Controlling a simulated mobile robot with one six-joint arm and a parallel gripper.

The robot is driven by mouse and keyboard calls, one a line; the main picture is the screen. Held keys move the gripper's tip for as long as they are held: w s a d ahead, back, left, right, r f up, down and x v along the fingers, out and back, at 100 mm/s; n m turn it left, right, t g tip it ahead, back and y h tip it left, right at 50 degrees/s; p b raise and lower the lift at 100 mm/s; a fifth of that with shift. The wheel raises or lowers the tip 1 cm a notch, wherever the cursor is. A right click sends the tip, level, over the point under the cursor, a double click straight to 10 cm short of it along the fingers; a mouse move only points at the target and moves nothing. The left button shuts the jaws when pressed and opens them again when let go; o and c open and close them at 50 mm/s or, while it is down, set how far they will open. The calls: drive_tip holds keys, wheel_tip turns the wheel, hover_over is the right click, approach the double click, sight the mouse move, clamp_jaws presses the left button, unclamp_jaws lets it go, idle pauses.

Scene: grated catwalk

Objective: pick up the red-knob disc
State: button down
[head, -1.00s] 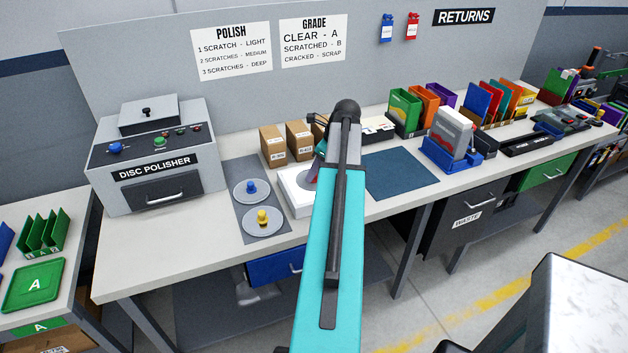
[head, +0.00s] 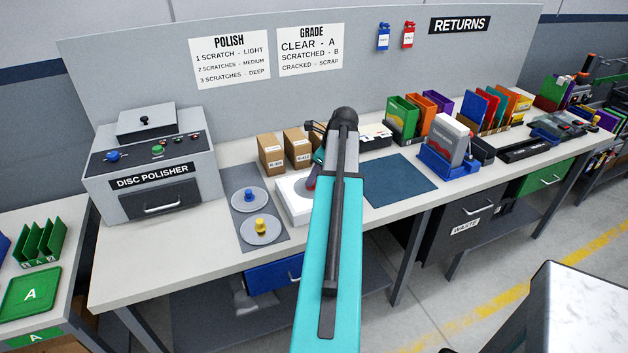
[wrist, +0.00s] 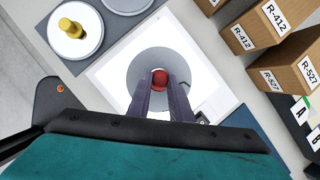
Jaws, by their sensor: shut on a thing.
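The red-knob disc (wrist: 147,68) is a grey disc with a round red knob (wrist: 160,78). In the wrist view it is over a white square device (wrist: 104,74). My gripper (wrist: 163,88) is shut on the red knob, with a dark finger on each side. I cannot tell whether the disc rests on the white device or is just above it. In the head view the arm hides most of the disc, and the white device (head: 294,206) shows to the left of the arm.
A blue-knob disc (head: 250,199) and a yellow-knob disc (head: 261,229) lie on a grey mat left of the white device. Brown boxes (head: 271,154) stand behind it. A disc polisher (head: 150,165) is at the left, and a bare dark blue mat (head: 402,182) is at the right.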

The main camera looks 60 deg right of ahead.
drive_tip(key=shift+r, duration=0.15)
drive_tip(key=shift+r+b, duration=0.65)
drive_tip(key=shift+r, duration=0.75)
drive_tip(key=shift+s+a+r, duration=0.1)
drive_tip(key=shift+a+r, duration=0.05)
drive_tip(key=shift+a, duration=0.05)
drive_tip(key=s+a+b, duration=0.2)
drive_tip(key=s+a, duration=0.2)
drive_tip(key=a, duration=0.2)
drive_tip(key=s+a+r+b, duration=0.1)
drive_tip(key=s+a, duration=0.3)
drive_tip(key=a, duration=0.3)
drive_tip(key=shift+s+r+b, duration=0.15)
drive_tip(key=shift+r+b, duration=0.1)
drive_tip(key=shift+b, duration=0.1)
